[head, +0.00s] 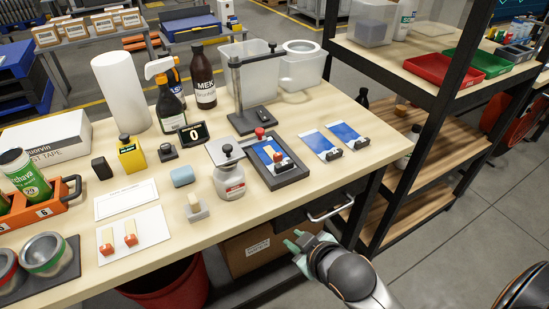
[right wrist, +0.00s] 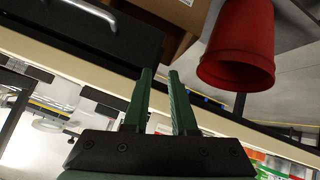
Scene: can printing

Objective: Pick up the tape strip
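A flat white strip with a line of small print (head: 127,199) lies on the table at the left; I cannot tell whether it is the tape strip. A white box marked as test tape (head: 45,138) lies behind it at the far left. My right gripper (head: 300,244) is beyond the table's front edge, in front of the drawer, well right of the strip and apart from it. In the right wrist view its green fingers (right wrist: 160,75) are parted with nothing between them. My left gripper is not in view.
A white card (head: 135,251) with two red-ended pieces lies nearer the front. An ink bottle (head: 230,178), a clamp plate (head: 291,171) and two blue-printed sheets (head: 312,142) stand or lie to the right. The drawer handle (head: 330,210) and red bin (head: 172,287) are below the tabletop.

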